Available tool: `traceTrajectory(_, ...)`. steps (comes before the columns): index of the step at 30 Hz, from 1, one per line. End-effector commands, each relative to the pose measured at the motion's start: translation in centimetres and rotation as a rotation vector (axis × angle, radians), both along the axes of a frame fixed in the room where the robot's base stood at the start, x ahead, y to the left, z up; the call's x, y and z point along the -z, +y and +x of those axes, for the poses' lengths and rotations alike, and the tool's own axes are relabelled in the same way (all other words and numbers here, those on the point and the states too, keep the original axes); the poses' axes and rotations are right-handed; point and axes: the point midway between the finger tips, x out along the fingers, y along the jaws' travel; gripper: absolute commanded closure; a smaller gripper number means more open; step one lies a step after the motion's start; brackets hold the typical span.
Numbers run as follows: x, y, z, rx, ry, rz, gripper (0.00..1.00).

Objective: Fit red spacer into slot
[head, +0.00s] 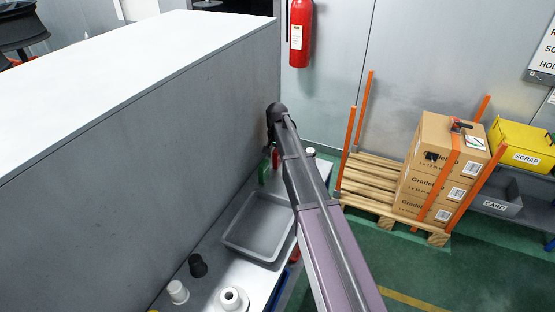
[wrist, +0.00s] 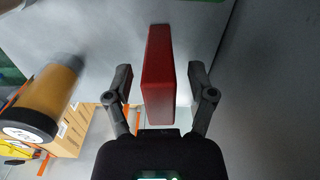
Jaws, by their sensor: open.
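The red spacer (wrist: 158,75) is a flat-sided upright block in the middle of the wrist view. My gripper (wrist: 160,80) is open, with one dark finger on each side of the spacer. A gap shows between each finger and the spacer. In the head view a small red piece, likely the spacer (head: 275,157), shows just left of my arm. My gripper's fingers cannot be made out in the head view. I cannot make out the slot in either view.
A green item (head: 264,172) stands close to the red piece. A grey tray (head: 231,239), a black part (head: 198,266) and white spindle parts (head: 178,292) lie along the bench. A tall grey panel (head: 150,150) borders it. An amber cylinder (wrist: 58,90) is left of the fingers.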

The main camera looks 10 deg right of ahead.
Motion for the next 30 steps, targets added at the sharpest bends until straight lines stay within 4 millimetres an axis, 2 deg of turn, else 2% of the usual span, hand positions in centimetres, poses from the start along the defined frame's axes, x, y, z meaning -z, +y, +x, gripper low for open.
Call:
traceTrajectory(10, -0.01, -0.04, 0.00, 0.001, 0.000, 0.000, 0.29)
traceTrajectory(15, 0.00, -0.07, 0.00, 0.001, 0.000, 0.000, 0.79)
traceTrajectory(17, 0.00, -0.07, 0.00, 0.001, 0.000, 0.000, 0.97)
traceTrajectory(18, 0.00, -0.08, 0.00, 0.001, 0.000, 0.000, 1.00)
traceTrajectory(30, -0.10, -0.11, 0.01, 0.001, 0.000, 0.000, 1.00)
